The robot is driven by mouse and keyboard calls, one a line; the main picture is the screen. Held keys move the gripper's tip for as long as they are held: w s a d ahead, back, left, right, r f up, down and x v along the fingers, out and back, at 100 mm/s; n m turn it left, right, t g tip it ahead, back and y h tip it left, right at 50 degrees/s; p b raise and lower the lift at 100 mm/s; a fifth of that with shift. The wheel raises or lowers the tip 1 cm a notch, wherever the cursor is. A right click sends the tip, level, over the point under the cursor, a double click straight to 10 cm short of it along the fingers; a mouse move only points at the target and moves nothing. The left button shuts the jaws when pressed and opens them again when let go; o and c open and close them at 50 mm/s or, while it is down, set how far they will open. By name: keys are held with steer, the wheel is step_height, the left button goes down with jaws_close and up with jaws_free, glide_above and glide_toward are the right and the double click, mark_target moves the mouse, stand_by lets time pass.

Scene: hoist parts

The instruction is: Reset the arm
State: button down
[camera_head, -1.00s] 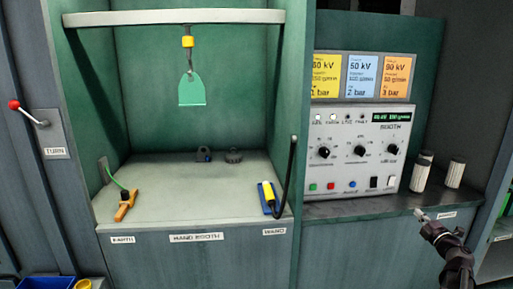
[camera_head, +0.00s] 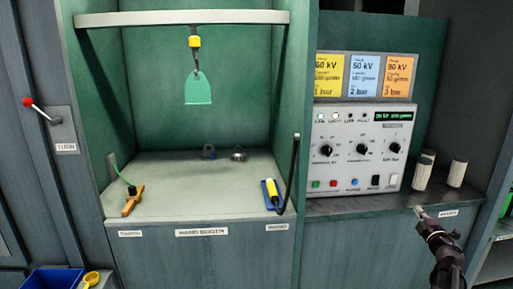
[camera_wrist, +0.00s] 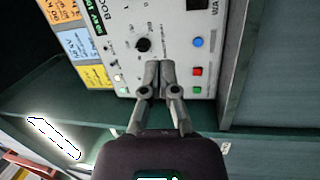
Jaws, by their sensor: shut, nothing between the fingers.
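My gripper (camera_head: 419,211) is at the lower right of the head view, in front of the shelf with the control box. Its fingers are together and hold nothing. In the wrist view my gripper (camera_wrist: 159,66) points toward the face of the control box (camera_wrist: 185,50), with its closed fingertips overlapping the panel in the picture. I cannot tell the exact gap to the panel. The control box (camera_head: 345,118) has knobs, coloured buttons and a lit display.
Two white cylinders (camera_head: 424,172) stand right of the control box. A hand booth (camera_head: 170,205) at left holds a hanging green tag (camera_head: 199,90), an orange clamp (camera_head: 132,203) and a yellow-handled wand (camera_head: 271,192). A red-knobbed lever (camera_head: 40,110) and blue bin (camera_head: 52,280) are farther left.

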steer(key=a+f+m+g+h, duration=0.2)
steer(key=a+f+m+g, duration=0.3)
steer(key=a+f+m, duration=0.4)
steer(key=a+f+m+g+h, duration=0.3)
steer(key=a+f+m+g, duration=0.25)
steer(key=a, duration=0.55)
steer(key=s+a+f+g+y, duration=0.2)
steer(key=s+a+g, duration=0.15)
steer(key=a, duration=0.45)
steer(key=s+a+f+g+y, duration=0.25)
steer(key=s+a, duration=0.25)
steer(key=a, duration=0.3)
steer(key=s+a+f+g+y, duration=0.3)
steer(key=s+a, duration=0.2)
steer(key=a, duration=0.3)
step_height(320, 180, up, 22)
steer(key=p, duration=2.1)
steer(key=shift+s+a+m+p, duration=0.2)
steer(key=shift+a+m+p, duration=0.1)
steer(key=shift+a+m, duration=0.05)
